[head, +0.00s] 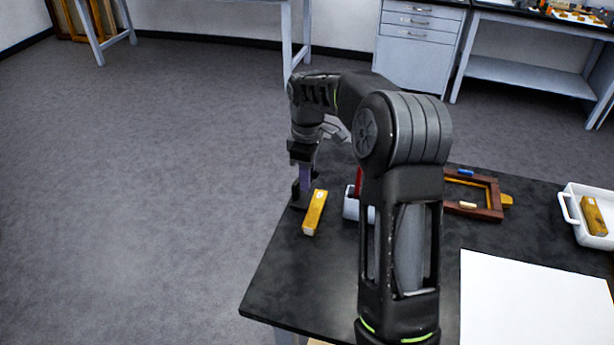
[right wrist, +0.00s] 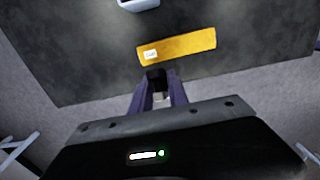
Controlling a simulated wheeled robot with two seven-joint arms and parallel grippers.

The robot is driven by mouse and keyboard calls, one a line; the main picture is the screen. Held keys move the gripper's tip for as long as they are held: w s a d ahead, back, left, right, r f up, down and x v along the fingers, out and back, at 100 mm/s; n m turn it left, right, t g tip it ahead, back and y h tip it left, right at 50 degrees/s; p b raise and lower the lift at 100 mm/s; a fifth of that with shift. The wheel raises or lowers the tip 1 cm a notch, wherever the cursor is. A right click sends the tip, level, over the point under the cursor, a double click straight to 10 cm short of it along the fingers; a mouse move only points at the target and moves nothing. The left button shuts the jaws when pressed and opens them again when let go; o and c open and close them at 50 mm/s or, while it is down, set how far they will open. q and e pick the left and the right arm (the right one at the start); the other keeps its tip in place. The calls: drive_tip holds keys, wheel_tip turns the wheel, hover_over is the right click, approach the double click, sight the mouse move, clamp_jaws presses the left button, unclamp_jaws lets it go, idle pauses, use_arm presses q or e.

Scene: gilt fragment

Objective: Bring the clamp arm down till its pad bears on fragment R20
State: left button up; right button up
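A gilt fragment (head: 314,212) with a small white label lies near the table's left edge. It also shows in the right wrist view (right wrist: 185,46); I cannot read whether it is R20. My right gripper (head: 303,188) points down beside the fragment's far left end. In the right wrist view, its purple fingers stand either side of a small dark block (right wrist: 156,76), close to the fragment's edge. This may be part of the clamp; I cannot tell whether the fingers grip it or whether it touches the fragment. My left gripper is out of view.
A pale holder (head: 351,207) with something red is partly hidden behind my right arm. A wooden frame (head: 490,213), a white sheet (head: 530,300) and a white tray (head: 569,208) holding another gilt piece (head: 594,217) are to the right. The dark table (head: 290,280) is bare at front left.

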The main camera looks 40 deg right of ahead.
clamp_jaws()
idle(1.1)
